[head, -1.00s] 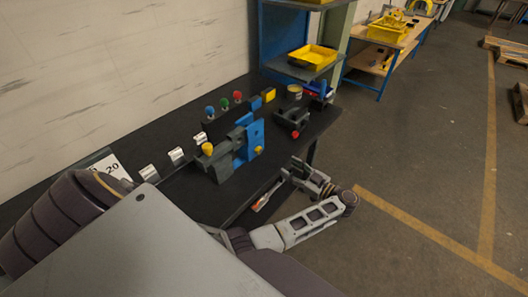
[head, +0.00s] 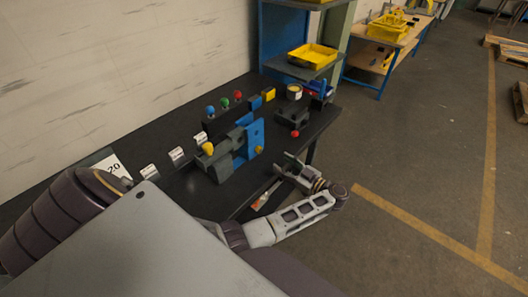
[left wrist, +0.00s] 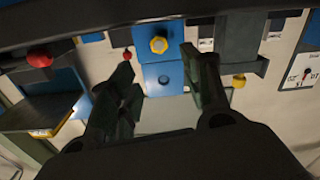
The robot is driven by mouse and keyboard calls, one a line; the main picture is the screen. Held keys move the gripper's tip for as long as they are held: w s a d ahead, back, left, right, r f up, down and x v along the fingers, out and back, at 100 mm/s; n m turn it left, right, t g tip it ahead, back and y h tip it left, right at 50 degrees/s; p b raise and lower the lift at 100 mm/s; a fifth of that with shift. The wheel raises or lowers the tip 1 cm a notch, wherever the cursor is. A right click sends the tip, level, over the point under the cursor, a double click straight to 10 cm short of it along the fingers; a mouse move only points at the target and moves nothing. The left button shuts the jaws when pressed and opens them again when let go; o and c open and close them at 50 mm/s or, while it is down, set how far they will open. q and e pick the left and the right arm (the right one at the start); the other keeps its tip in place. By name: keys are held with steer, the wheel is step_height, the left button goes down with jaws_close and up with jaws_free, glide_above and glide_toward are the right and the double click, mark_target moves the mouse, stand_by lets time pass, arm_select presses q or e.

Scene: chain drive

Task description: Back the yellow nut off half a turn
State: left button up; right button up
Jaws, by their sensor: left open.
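The yellow nut (head: 259,149) is on the front face of an upright blue plate (head: 255,135) fixed to a dark grey block. My left gripper (head: 281,167) is open and empty, off the table's front edge and apart from the nut. In the left wrist view the left gripper's fingers (left wrist: 157,62) are spread, with the blue plate seen between them and the nut just beyond their tips. My right gripper is in neither view.
A yellow knob (head: 208,148) tops the grey block to the left. A red knob (head: 295,134) is on a dark fixture (head: 293,115) to the right. Open floor lies to the right.

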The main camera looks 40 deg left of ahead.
mark_target(260, 150)
arm_select(q)
steer(key=shift+w+a+p, duration=0.2)
steer(key=shift+a+p, duration=0.25)
steer(key=shift+a, duration=2.2)
steer(key=shift+w+a+p, duration=0.2)
steer(key=shift+a+p, duration=0.25)
steer(key=shift+a, duration=2.15)
steer(key=c, duration=1)
